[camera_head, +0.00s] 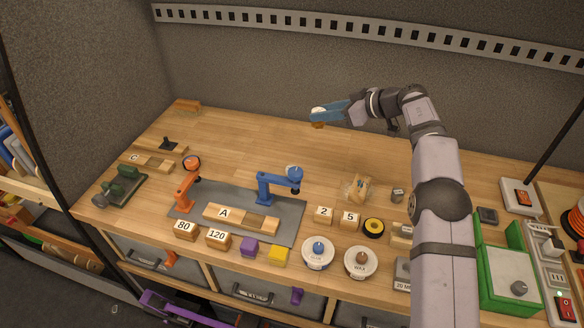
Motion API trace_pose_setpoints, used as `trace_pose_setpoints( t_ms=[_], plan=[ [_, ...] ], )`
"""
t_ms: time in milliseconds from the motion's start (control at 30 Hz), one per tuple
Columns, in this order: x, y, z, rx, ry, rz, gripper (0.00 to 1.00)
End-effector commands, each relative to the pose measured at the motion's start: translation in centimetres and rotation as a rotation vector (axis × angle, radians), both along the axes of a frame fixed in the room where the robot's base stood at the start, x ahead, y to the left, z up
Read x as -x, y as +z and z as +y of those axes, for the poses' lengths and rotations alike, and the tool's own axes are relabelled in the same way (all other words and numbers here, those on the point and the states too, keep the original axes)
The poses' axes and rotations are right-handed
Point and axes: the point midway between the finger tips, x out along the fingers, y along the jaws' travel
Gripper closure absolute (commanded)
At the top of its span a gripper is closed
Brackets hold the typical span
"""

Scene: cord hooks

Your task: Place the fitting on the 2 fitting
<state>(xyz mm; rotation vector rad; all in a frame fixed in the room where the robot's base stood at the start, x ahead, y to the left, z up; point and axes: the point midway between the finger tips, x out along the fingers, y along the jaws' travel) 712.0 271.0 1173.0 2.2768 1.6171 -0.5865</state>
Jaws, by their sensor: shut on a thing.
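My gripper (324,113) has blue fingers and is raised above the back of the wooden bench, pointing left. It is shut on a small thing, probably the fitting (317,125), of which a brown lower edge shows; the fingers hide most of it. The 2 fitting (323,215) is a small wooden block labelled 2, standing near the front of the bench, well below and apart from my gripper. A similar block labelled 5 (349,219) stands just to its right.
A grey mat (290,228) left of the 2 fitting bears an orange clamp (184,193), a blue clamp (264,190) and a wooden piece labelled A (235,216). A yellow-black roll (373,228) and round tins (318,251) stand nearby. The back middle of the bench is clear.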

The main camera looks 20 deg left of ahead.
Motion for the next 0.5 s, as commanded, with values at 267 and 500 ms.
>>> trace_pose_setpoints(
  t_ms=[267, 500],
  plan=[
    [2.8, -3.1, 4.8, -0.001, 0.181, 0.000, 0.93],
    [4.2, -4.4, 6.4, -0.003, 0.245, -0.003, 0.93]
  ],
)
